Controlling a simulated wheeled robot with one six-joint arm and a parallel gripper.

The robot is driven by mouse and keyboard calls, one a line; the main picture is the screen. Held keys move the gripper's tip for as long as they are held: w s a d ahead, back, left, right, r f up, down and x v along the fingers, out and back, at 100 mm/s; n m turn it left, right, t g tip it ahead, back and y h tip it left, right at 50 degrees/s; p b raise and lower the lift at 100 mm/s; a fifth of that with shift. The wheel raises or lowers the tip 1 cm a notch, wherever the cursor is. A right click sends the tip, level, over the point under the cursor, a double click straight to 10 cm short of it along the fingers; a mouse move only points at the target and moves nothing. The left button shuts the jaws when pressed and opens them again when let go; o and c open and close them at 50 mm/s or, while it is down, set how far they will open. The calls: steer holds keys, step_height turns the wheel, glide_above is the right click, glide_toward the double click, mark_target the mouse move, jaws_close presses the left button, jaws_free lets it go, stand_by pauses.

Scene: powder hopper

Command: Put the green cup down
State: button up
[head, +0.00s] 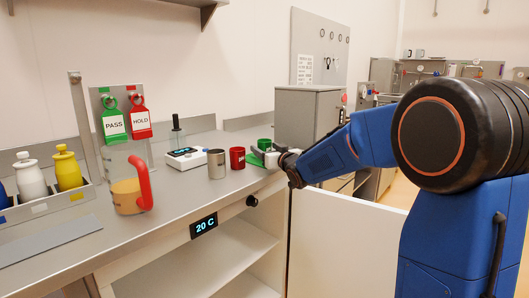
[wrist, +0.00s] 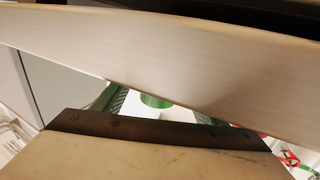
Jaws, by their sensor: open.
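The green cup (head: 265,144) stands on the grey counter at the back right in the head view, behind a red cup. My gripper (head: 259,156) is at the cup's near side, with pale fingers and green tips. The jaws are open. Fingers and cup overlap in the head view, so I cannot tell whether they touch. In the wrist view a small green part of the cup (wrist: 155,101) shows between the dark-edged fingers (wrist: 168,112); large pale surfaces hide most of the rest.
The red cup (head: 237,158) and a steel cup (head: 217,163) stand left of my gripper, close by. A grey cabinet (head: 308,115) stands behind. The counter's front edge is near.

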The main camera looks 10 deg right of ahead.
steer(key=shift+x, duration=0.8)
steer(key=shift+s, duration=0.1)
steer(key=c, duration=1.3)
steer(key=shift+o, duration=0.2)
steer(key=shift+r, duration=0.15)
step_height(320, 180, up, 10)
steer(key=shift+f, duration=0.25)
